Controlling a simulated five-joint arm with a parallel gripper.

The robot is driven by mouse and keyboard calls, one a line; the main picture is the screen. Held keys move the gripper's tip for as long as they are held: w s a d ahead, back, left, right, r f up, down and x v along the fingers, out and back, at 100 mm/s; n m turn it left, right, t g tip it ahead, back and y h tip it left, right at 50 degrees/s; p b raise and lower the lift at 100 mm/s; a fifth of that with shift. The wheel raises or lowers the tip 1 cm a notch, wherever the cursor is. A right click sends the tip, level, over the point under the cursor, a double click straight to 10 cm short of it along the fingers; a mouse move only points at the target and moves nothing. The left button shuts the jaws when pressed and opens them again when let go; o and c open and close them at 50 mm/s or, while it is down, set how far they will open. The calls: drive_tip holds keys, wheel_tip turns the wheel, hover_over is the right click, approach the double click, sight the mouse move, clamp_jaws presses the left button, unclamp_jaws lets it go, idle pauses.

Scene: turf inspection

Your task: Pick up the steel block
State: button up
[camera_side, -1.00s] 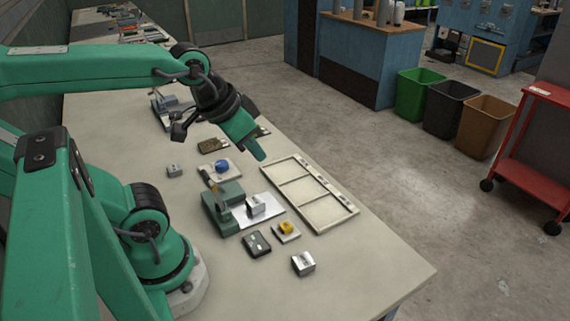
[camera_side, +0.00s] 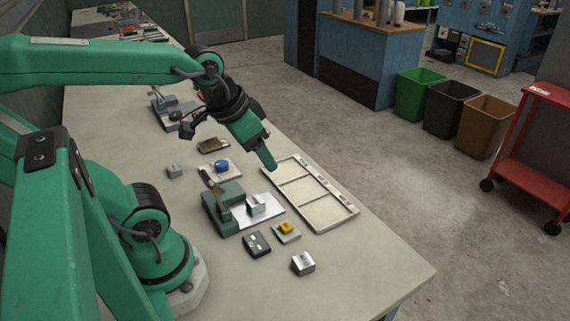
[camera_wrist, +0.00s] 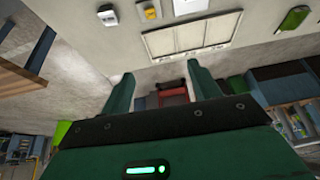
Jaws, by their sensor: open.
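My gripper (camera_side: 268,160) is open and empty, in the air above the pale tray's far end in the side view. Its two green fingers stand apart in the wrist view (camera_wrist: 163,88). A grey metal block (camera_side: 303,263) sits on the near part of the table, well away from the gripper. It seems to be the grey block at the top of the wrist view (camera_wrist: 108,15). Another grey block (camera_side: 256,205) is on the bright plate of a green fixture. A smaller grey block (camera_side: 174,171) lies further left. I cannot tell which is the steel block.
The pale divided tray (camera_side: 343,211) lies along the table's right edge. The green fixture (camera_side: 222,217), a yellow-topped pad (camera_side: 286,238), a dark box (camera_side: 256,244) and a blue-topped pad (camera_side: 221,166) stand close together. Bare table (camera_side: 385,278) lies around the near block.

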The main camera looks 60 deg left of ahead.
drive_tip(key=w+a+f+g, duration=0.3)
drive_tip(key=a+f, duration=0.2)
drive_tip(key=f, duration=0.2)
drive_tip(key=g, duration=0.2)
hover_over(257, 199)
drive_tip(key=f, duration=0.7)
drive_tip(key=shift+s+f, duration=0.2)
drive_tip(key=shift+f, duration=0.1)
drive_tip(key=shift+f, duration=1.3)
drive_tip(key=shift+w+f, duration=0.1)
drive_tip(key=shift+f, duration=2.5)
clamp_jaws()
